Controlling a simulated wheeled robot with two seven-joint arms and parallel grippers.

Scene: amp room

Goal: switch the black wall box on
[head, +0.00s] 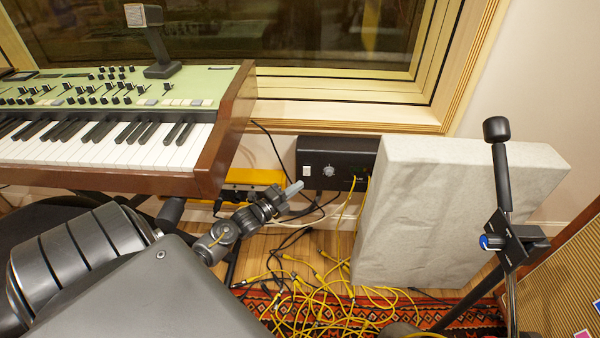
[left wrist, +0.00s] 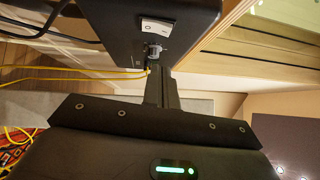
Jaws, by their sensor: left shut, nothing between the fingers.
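The black wall box (head: 345,150) is mounted low on the wall under the window, left of the grey padded panel. A white rocker switch (head: 306,171) is at the left of its front, with a round silver knob (head: 328,170) beside it. My left gripper (head: 297,187) is shut and empty, its tips just below the switch in the picture. In the left wrist view the box (left wrist: 110,30), the switch (left wrist: 156,28) and the knob (left wrist: 152,52) lie beyond the shut fingers (left wrist: 160,76). I cannot tell whether the tips touch the box. My right gripper is not in view.
A green keyboard (head: 120,120) stands at the left, over a yellow box (head: 250,178). The grey panel (head: 450,210) stands close right of the black box. Yellow cables (head: 320,300) hang and lie tangled below. A stand (head: 505,180) is at the right.

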